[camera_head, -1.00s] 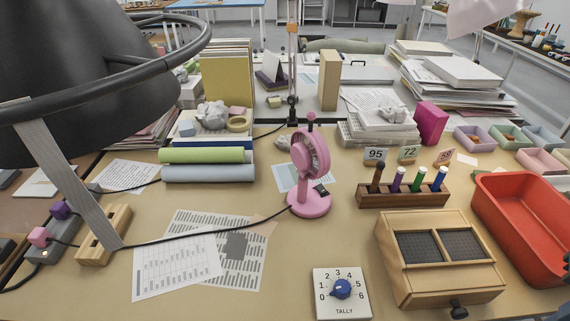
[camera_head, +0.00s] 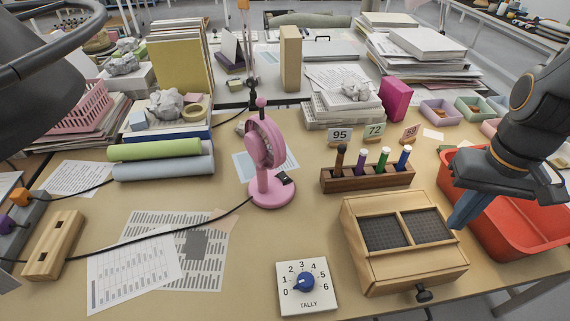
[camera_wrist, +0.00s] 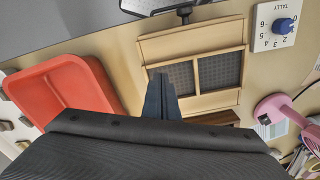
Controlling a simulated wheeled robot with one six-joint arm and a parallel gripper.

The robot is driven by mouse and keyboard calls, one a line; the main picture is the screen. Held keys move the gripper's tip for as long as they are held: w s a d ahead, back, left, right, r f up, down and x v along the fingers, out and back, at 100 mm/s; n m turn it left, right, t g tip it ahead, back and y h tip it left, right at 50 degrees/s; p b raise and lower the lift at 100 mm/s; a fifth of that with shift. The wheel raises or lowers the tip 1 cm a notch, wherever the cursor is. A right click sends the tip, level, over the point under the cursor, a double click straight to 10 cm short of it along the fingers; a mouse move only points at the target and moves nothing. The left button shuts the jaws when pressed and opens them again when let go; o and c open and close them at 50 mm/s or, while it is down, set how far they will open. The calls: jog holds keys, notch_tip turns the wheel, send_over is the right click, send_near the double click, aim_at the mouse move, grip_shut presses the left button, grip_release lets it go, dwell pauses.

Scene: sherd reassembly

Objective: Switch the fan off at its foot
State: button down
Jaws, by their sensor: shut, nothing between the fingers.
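The pink fan (camera_head: 262,150) stands upright on the table, left of the pen rack. A small dark switch (camera_head: 284,178) sits at the right side of its round foot (camera_head: 272,194). In the wrist view the fan's foot (camera_wrist: 272,106) is at the right edge, with the dark switch (camera_wrist: 264,119) on it. I cannot read the switch's position. My gripper (camera_head: 458,222) is shut and empty at the right, above the edge of the wooden box and the red tub, well apart from the fan. It also shows in the wrist view (camera_wrist: 161,85).
A wooden box with dark mesh panels (camera_head: 402,275), a pen rack (camera_head: 366,180) and a red tub (camera_head: 500,235) lie right of the fan. A tally dial (camera_head: 318,300) is in front. A black cord (camera_head: 215,219) runs left from the fan's foot.

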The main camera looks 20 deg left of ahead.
jog(key=w+a+n, duration=0.2)
jog(key=a, duration=0.1)
jog(key=w+a+n, duration=0.2)
jog(key=n, duration=0.1)
jog(key=w+a+r+n, duration=0.1)
jog(key=w+a+n, duration=0.1)
jog(key=a+n, duration=0.1)
jog(key=shift+w+a+y+b, duration=0.1)
jog(key=shift+a+y+b, duration=0.2)
jog(key=shift+y+b, duration=0.1)
jog(key=w+a+r+n+g+y+b, duration=0.1)
jog(key=a+r+n, duration=0.1)
jog(key=a+n, duration=0.8)
jog(key=w+a+r+n+g+y, duration=0.1)
jog(key=w+a+n, duration=0.1)
jog(key=a+n, duration=0.8)
jog(key=a, duration=0.6)
jog(key=shift+w+a+r+b, duration=0.15)
jog(key=shift+w+r+b, duration=0.05)
jog(key=shift+r+b, duration=0.2)
jog(key=p, duration=0.2)
send_over(281, 175)
jog(key=d, duration=0.1)
notch_tip(281, 175, down, 12)
jog(key=shift+d+f, duration=0.1)
jog(key=shift+d, duration=0.05)
jog(key=shift+w+a+f, duration=0.2)
jog(key=shift+f, duration=0.3)
jog(key=shift+w+f, duration=0.1)
